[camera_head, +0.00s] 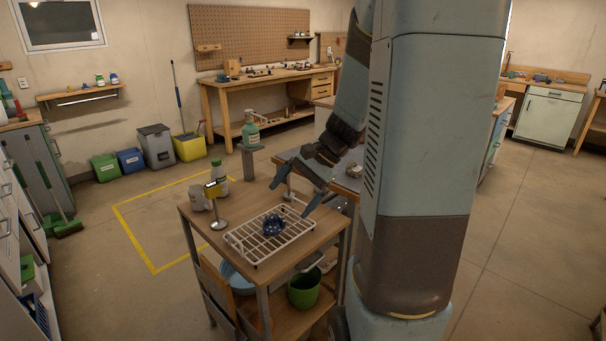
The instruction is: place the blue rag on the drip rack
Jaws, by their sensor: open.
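The blue rag (273,224), a small crumpled dark blue bundle, lies on the wire drip rack (249,255). The pale rack sits on the top of a wooden cart (205,232). My gripper (289,201) is open, its two dark fingers spread apart. In the picture it is just above and to the right of the rag, with nothing seen between the fingers. I cannot tell its exact height over the rack.
A small stand with a yellow piece (213,190), a white bottle with a green cap (220,174) and a pale cup (197,198) stand left of the rack. A green bucket (304,289) is on the lower shelf. A pump bottle (251,130) stands behind.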

